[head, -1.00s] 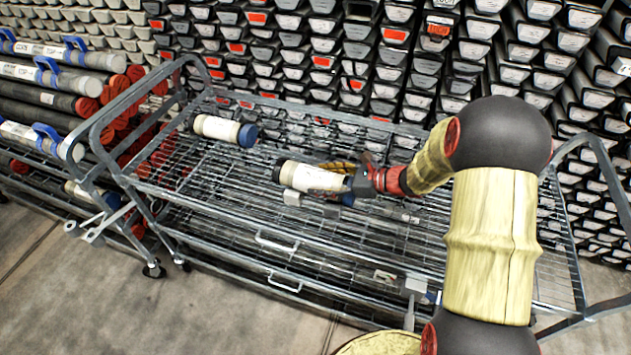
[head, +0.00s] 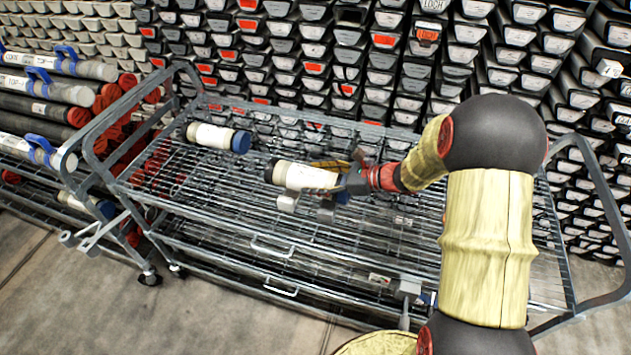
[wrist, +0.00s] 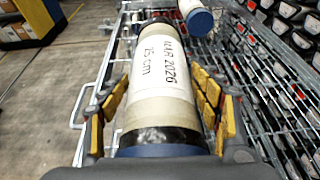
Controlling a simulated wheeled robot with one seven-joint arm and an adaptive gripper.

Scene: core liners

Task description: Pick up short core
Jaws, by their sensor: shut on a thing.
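A short core (head: 300,177), a white-labelled cylinder with dark bands, is in my gripper (head: 325,186) above the wire cart. In the wrist view the core (wrist: 165,70) lies lengthwise between the yellow-padded fingers of my gripper (wrist: 160,108). Its label reads "MAR 2026" and "15 cm", and a blue end is nearest the palm. A second short core (head: 218,138) with a blue end cap lies on the cart's top shelf to the left; it also shows at the top of the wrist view (wrist: 196,15).
The wire cart (head: 262,247) has raised handles at both ends. A rack of long tubes (head: 45,85) stands at the left. Stacked core trays (head: 345,70) fill the back. Much of the cart's top shelf is bare, and open floor (head: 75,295) lies in front.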

